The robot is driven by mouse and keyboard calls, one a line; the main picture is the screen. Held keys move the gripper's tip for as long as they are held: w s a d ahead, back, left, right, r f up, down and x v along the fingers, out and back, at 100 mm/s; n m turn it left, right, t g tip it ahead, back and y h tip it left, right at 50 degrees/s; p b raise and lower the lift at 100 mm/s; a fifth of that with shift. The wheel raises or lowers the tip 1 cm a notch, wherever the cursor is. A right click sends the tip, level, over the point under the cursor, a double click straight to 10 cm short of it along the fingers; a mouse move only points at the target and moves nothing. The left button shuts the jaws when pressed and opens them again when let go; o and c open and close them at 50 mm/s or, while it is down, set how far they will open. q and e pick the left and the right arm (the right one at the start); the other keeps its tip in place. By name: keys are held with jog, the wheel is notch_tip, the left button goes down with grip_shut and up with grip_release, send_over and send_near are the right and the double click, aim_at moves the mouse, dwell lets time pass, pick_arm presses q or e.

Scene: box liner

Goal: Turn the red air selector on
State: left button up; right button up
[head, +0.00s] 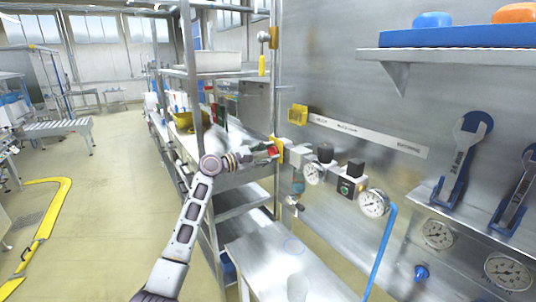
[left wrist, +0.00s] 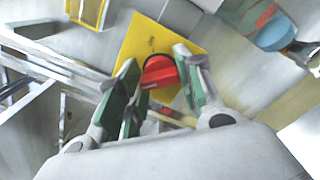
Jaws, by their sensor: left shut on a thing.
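The red air selector (left wrist: 158,72) is a round red knob on a yellow square plate (left wrist: 135,45) in the left wrist view. In the head view the yellow plate (head: 280,148) is on the wall unit, with the red knob (head: 272,150) just left of it. My left gripper (left wrist: 162,90) has its green-padded fingers on either side of the knob's raised handle and is shut on it. In the head view my left gripper (head: 262,152) reaches the knob from the left and partly hides it. My right gripper is in neither view.
Pressure gauges (head: 373,203) and black-topped valves sit right of the selector, with a blue hose (head: 381,250) hanging down. A metal table (head: 265,255) stands below. Shelving (head: 205,70) stands behind my left arm. Open floor lies left.

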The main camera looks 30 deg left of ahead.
pick_arm(q)
jog(key=shift+m, duration=0.3)
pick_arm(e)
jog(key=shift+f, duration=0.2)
pick_arm(q)
jog(key=m+b, duration=1.1)
jog(key=m, duration=0.6)
jog(key=shift+f+b, duration=0.2)
jog(key=shift+b, duration=0.15)
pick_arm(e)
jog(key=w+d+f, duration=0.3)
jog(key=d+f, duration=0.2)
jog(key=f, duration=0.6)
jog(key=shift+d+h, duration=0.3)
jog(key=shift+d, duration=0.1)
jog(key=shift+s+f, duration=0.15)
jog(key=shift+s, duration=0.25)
pick_arm(q)
jog(key=o, duration=1)
jog(key=shift+o, duration=0.2)
jog(key=shift+r, duration=0.1)
